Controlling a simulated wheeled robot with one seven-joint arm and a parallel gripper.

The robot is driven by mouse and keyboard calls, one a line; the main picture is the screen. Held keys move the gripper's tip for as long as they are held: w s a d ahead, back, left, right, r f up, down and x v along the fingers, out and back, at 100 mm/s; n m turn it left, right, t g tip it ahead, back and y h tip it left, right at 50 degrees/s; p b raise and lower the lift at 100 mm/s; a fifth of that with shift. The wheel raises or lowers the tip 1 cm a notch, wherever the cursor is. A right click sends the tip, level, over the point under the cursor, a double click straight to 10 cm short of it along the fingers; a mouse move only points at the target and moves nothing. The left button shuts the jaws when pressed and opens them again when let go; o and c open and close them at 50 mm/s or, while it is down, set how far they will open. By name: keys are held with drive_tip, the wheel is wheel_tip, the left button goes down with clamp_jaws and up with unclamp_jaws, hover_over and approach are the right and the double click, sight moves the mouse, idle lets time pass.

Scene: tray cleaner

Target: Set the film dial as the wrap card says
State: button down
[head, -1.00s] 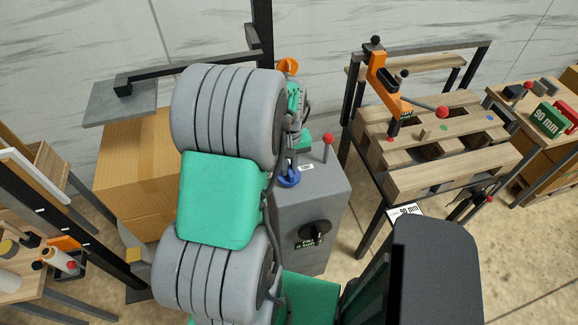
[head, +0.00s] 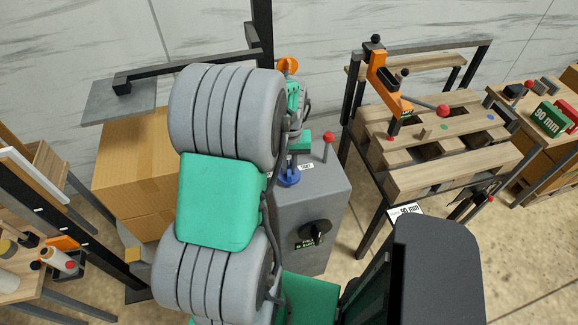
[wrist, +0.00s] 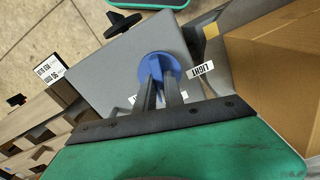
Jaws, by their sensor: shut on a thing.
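The blue dial (head: 289,179) sits on top of the grey cabinet (head: 327,195); it also shows in the wrist view (wrist: 158,66). My gripper (wrist: 161,82) is shut on the blue dial, its two dark fingers on the dial's raised middle. In the head view my arm hides much of this. A white label reading LIGHT (wrist: 201,70) lies beside the dial. Other labels at the dial are partly hidden by my fingers. I cannot make out a wrap card for certain.
A black knob (head: 314,231) is on the cabinet front, and a red-ball lever (head: 328,140) stands on its top. A cardboard box (head: 128,165) is at left. A pallet (head: 445,170) with an orange clamp (head: 383,85) and a "90 mm" card (head: 405,211) is at right.

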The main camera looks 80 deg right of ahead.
sight(290, 167)
drive_tip(key=m+b, duration=0.1)
drive_tip(key=m, duration=0.3)
drive_tip(key=shift+m, duration=0.3)
drive_tip(key=shift+s+m+b, duration=0.15)
drive_tip(key=shift+m+b, duration=0.15)
drive_tip(key=shift+m, duration=2)
drive_tip(key=c, duration=1.4)
unclamp_jaws()
drive_tip(key=shift+c, duration=0.2)
wheel_tip(290, 167, up, 8)
drive_tip(key=shift+f+b, duration=0.1)
drive_tip(key=shift+b, duration=0.5)
